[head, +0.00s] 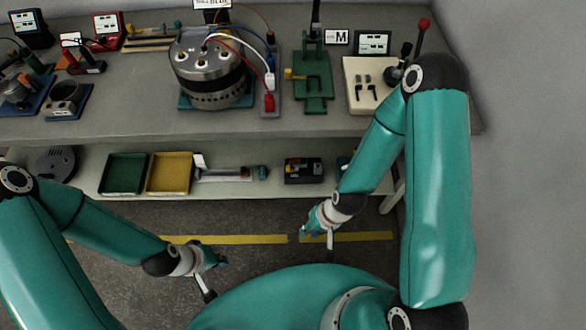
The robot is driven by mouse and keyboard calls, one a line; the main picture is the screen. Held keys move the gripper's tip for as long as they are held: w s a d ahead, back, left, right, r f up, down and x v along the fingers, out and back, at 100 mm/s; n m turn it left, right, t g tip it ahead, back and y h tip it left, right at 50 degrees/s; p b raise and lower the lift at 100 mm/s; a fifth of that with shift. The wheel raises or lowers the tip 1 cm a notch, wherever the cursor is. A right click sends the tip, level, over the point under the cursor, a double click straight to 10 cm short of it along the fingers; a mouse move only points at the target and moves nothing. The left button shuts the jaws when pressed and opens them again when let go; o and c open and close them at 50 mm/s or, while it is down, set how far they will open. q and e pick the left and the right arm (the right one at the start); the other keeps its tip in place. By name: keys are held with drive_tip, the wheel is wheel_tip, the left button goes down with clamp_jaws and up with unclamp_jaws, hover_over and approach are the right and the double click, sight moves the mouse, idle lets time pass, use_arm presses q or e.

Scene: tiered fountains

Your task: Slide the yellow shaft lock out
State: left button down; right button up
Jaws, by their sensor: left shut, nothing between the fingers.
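The yellow shaft lock (293,74) shows as a small yellow piece at the left side of the green fixture (313,80) on the workbench. Its far end is too small to make out. My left gripper (219,263) is shut and empty, low over the floor in front of the bench. My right gripper (307,231) hangs over the floor below the shelf, well apart from the lock. Its fingers are too small to tell open from shut.
A large round motor-like unit (210,70) stands left of the fixture, with a strip of red, white and blue connectors (269,85) between them. A pale tool board (370,98) lies to the right. The lower shelf (270,186) holds green and yellow trays (170,192). The bench's front strip is clear.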

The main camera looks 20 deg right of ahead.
drive_tip(key=w+d+f+m+b, duration=0.1)
drive_tip(key=w+f+m+b, duration=0.1)
drive_tip(key=f, duration=0.1)
drive_tip(key=w+d+f+m+b, duration=0.2)
drive_tip(key=f+b, duration=0.1)
drive_tip(key=w+d+f+m+b, duration=0.1)
drive_tip(key=w+f+m+b, duration=0.1)
drive_tip(key=f+b, duration=0.1)
drive_tip(key=shift+d+f+m, duration=0.4)
drive_tip(key=shift+f, duration=0.1)
clamp_jaws()
drive_tip(key=w+d+f+m+b, duration=0.3)
drive_tip(key=w+f+m+b, duration=0.2)
drive_tip(key=m+b, duration=0.1)
drive_tip(key=m+t+y+b, duration=0.3)
drive_tip(key=m+t+b, duration=0.2)
drive_tip(key=m+b, duration=0.6)
approach(290, 169)
wheel_tip(290, 169, down, 5)
drive_tip(key=n+b, duration=0.1)
drive_tip(key=shift+w+a, duration=1.1)
drive_tip(key=shift+a, duration=0.1)
drive_tip(key=shift+w+a+b, duration=0.3)
drive_tip(key=shift+a, duration=0.1)
